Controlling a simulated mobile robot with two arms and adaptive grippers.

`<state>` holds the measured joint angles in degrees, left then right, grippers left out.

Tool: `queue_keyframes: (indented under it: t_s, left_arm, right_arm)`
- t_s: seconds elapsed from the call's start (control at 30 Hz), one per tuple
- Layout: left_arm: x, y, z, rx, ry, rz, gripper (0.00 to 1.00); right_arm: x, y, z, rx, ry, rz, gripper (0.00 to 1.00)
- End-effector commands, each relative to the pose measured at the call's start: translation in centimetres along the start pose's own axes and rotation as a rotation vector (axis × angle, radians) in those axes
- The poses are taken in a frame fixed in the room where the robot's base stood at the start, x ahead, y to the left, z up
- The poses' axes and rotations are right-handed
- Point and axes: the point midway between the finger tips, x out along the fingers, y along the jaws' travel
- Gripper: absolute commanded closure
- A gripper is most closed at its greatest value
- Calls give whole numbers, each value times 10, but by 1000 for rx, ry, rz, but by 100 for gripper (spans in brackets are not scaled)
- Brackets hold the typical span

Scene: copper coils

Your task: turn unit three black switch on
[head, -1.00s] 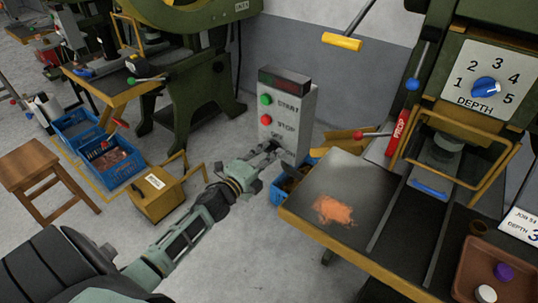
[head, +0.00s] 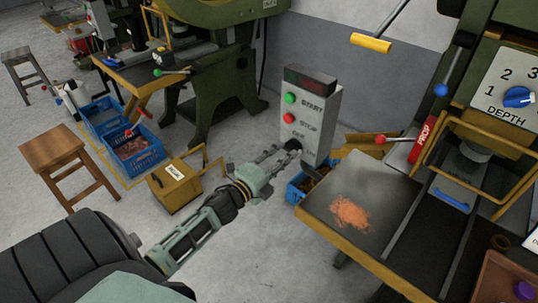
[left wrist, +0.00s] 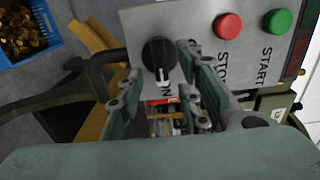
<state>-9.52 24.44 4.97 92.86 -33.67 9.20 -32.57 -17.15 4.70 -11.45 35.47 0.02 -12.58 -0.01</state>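The black switch (head: 294,145) is a round knob low on the grey control box (head: 323,105), below the green and red buttons. In the left wrist view the switch (left wrist: 158,55) has a white mark pointing down in the picture, toward letters that seem to read ON. My left gripper (head: 284,152) is at the switch. Its fingers (left wrist: 165,72) are apart, one on each side of the knob; I cannot tell whether they touch it. The OFF label shows just above the knob in the head view. My right gripper is not in view.
A metal worktable (head: 330,205) with copper shavings stands to the right, below a press with a blue depth dial (head: 519,97). A blue crate (head: 296,192) lies under the box. A yellow box (head: 175,187) and wooden stool (head: 52,150) stand left on open floor.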

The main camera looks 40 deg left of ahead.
Motion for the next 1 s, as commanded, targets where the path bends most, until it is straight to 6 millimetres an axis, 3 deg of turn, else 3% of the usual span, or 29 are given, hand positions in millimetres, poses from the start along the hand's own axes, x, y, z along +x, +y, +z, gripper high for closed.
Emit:
queue_keyframes:
  t_s: [0.2, 0.4, 1.0]
  left_arm:
    - [-49, 1, 0, -1, -1, 3, 67]
    - [-78, 1, 0, -1, 0, 1, 67]
    - [-86, 0, 0, 0, 0, 0, 67]
  right_arm:
    - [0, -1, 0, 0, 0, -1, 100]
    - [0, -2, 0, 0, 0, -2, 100]
    - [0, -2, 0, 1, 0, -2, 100]
